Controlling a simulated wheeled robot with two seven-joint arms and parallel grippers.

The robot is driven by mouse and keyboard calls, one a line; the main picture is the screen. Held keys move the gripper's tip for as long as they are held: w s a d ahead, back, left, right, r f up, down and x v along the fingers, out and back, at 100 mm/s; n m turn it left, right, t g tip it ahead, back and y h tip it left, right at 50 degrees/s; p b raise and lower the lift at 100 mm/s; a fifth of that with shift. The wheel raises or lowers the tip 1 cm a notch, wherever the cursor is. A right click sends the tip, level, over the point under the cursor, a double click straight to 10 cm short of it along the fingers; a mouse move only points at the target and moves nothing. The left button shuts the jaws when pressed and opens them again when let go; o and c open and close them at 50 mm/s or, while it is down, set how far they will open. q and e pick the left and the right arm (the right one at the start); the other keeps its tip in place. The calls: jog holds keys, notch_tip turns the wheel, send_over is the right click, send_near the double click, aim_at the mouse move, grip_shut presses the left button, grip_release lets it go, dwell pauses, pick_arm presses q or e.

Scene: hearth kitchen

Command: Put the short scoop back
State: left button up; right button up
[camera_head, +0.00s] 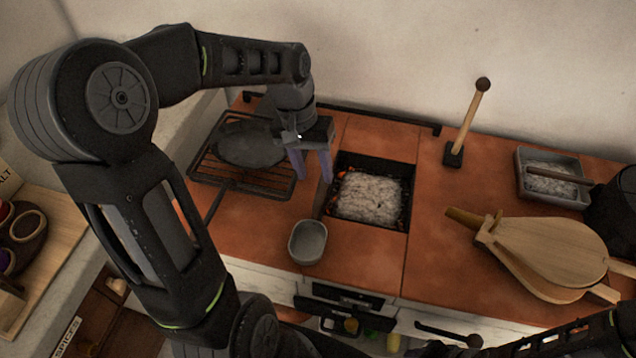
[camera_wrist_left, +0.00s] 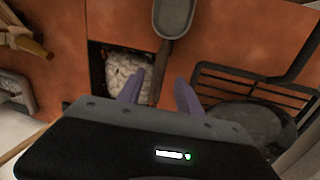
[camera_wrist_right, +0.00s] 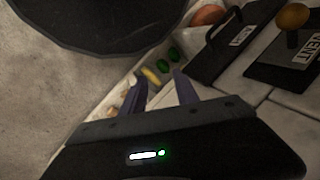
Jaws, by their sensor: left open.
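A small grey scoop (camera_head: 308,243) lies on the red-brown hearth top, just in front of the ember pit. It also shows in the left wrist view (camera_wrist_left: 173,18), with its dark handle (camera_wrist_left: 161,72) running back along the pit's edge. My left gripper (camera_head: 313,180) is open and points down at the pit's left edge. In the left wrist view the handle lies between its fingers; I cannot tell whether they are around it or above it. My right gripper (camera_wrist_right: 160,72) is open and empty, low near the front of the cabinets.
The ember pit (camera_head: 370,194) holds pale ash and glowing coals. A grill rack (camera_head: 205,175) with a dark pan is to its left. A wooden-handled tool (camera_head: 468,120) stands behind. Bellows (camera_head: 550,250) and an ash tray (camera_head: 535,200) are at right.

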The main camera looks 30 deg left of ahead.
pick_arm(q)
jog(key=shift+a+r, duration=0.25)
jog(key=shift+r, duration=0.85)
jog(key=shift+a+r, duration=0.2)
jog(key=shift+r, duration=0.85)
jog(key=shift+r, duration=0.1)
